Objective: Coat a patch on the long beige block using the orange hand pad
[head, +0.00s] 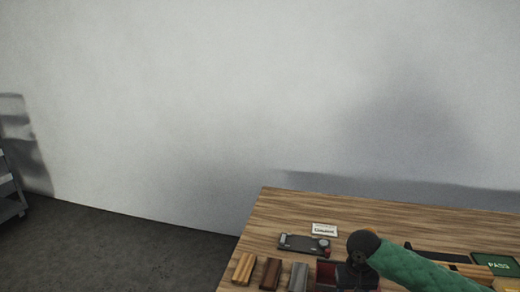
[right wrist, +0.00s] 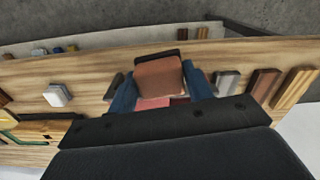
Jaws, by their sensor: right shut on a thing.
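My right gripper (right wrist: 160,88) is shut on the orange hand pad (right wrist: 160,76), which sits between its two blue fingers in the right wrist view. Red surfaces show just below the pad; I cannot tell whether the pad touches them. In the head view, my right gripper is low over the table, beside a dark red item (head: 326,273), and largely hidden by my green-sleeved arm. A yellowish wooden piece (head: 470,271) is partly hidden behind that arm; I cannot tell whether it is the long beige block. My left gripper is not in view.
On the wooden table (head: 300,208), a light wood block (head: 243,268), a brown block (head: 271,273) and a grey block (head: 298,277) stand in a row. A dark device (head: 302,243), white card (head: 324,229) and green PASS panel (head: 497,265) lie nearby. The back left is clear.

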